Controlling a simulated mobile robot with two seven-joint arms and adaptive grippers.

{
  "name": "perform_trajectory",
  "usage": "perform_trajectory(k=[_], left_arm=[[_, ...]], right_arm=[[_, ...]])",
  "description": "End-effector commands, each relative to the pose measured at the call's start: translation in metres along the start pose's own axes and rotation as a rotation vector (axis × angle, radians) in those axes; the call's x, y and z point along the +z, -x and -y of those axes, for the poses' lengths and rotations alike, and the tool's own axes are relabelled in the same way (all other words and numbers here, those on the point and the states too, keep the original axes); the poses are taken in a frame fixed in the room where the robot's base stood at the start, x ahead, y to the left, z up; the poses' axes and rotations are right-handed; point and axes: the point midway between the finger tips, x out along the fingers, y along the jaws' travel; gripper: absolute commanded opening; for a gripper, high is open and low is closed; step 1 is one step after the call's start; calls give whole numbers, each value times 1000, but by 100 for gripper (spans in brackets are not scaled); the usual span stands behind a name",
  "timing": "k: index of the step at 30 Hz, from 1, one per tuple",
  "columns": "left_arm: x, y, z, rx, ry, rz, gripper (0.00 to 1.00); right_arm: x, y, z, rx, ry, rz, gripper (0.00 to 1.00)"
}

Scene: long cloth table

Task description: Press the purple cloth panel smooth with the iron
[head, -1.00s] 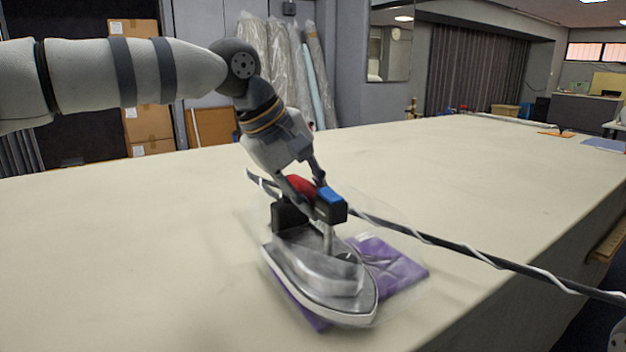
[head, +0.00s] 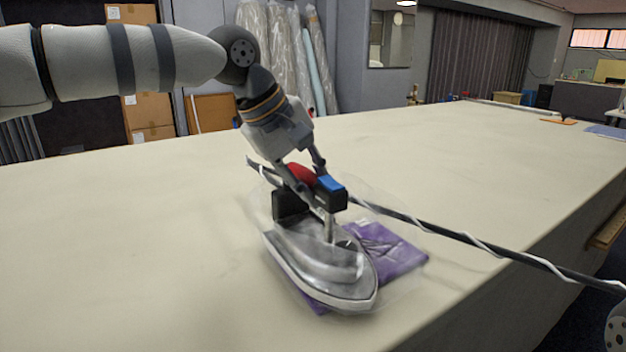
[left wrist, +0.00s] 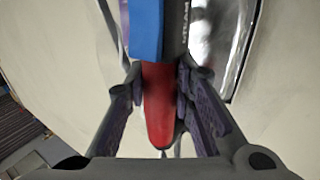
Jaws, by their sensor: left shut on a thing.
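The iron (head: 318,262) has a silver body and a black handle with red and blue parts. It sits over the purple cloth panel (head: 392,252) near the table's front edge, its tip toward the lower right. The panel shows creased to the right of the iron, with a sliver below its left side; the rest is hidden under it. My left gripper (head: 303,180) is shut on the iron's handle. In the left wrist view its fingers (left wrist: 168,100) flank the red part (left wrist: 158,108), with the blue part (left wrist: 146,30) beyond. My right gripper is not in view.
A dark cord with a white spiral (head: 465,241) runs from behind the iron to the right, across the table's front edge. The long cream cloth table (head: 130,240) is broadly clear to the left and behind. Orange and blue flat items lie at the far right end.

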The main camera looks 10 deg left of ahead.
Motion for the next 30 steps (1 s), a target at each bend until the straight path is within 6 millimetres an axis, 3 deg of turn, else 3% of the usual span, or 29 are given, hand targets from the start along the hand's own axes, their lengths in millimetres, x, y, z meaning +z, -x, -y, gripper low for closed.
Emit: perform_trajectory(k=[30], left_arm=[[0, -8, 4, 6, -2, -1, 0]], right_arm=[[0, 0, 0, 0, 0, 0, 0]])
